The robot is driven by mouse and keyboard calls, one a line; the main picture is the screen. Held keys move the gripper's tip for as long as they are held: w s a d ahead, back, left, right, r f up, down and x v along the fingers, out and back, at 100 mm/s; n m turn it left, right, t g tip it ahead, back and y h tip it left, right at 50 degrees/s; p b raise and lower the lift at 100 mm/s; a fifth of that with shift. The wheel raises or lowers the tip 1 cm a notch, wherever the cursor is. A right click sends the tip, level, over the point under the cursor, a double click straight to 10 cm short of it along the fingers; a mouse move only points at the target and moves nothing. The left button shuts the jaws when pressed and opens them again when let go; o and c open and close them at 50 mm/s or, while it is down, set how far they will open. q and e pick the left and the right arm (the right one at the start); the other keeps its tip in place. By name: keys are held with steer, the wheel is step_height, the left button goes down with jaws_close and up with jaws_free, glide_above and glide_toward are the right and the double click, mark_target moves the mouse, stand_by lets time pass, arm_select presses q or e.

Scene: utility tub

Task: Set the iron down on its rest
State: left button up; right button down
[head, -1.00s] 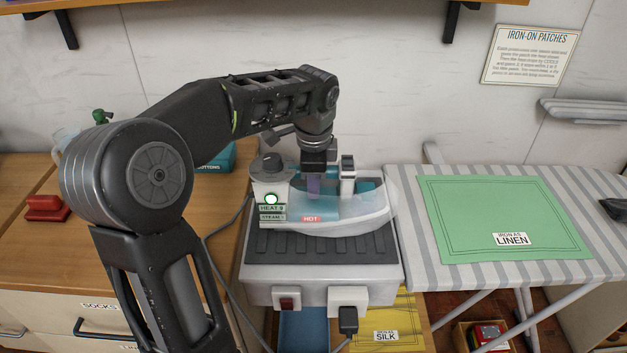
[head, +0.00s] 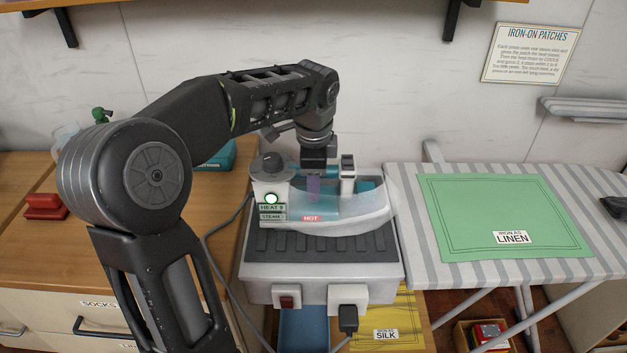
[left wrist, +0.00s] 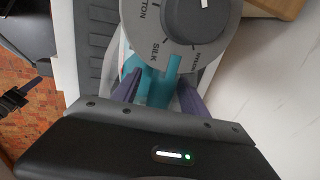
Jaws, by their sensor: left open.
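The teal and white iron (head: 372,212) lies flat on the dark ribbed rest (head: 322,245) on top of the grey box. Its HOT label and a green-white light show. My left gripper (head: 314,188) is over the iron, its purple fingers down at the handle. In the left wrist view, the open fingers (left wrist: 156,92) stand on either side of the teal handle (left wrist: 158,84), with the heat dial (left wrist: 198,14) beyond. The handle's lower part is hidden. A dark shape at the head view's right edge may be my right gripper (head: 614,206); it is cut off.
The striped ironing board (head: 405,225) with a green linen cloth (head: 500,215) stands to the right. A wooden counter (head: 110,255) with a red item (head: 45,206) is left. The iron's cord (head: 207,255) runs down beside the box. The wall is behind.

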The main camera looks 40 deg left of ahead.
arm_select(q)
steer(key=r, duration=0.4)
steer(key=s+r, duration=0.1)
steer(key=r, duration=0.2)
steer(key=shift+d, duration=0.4)
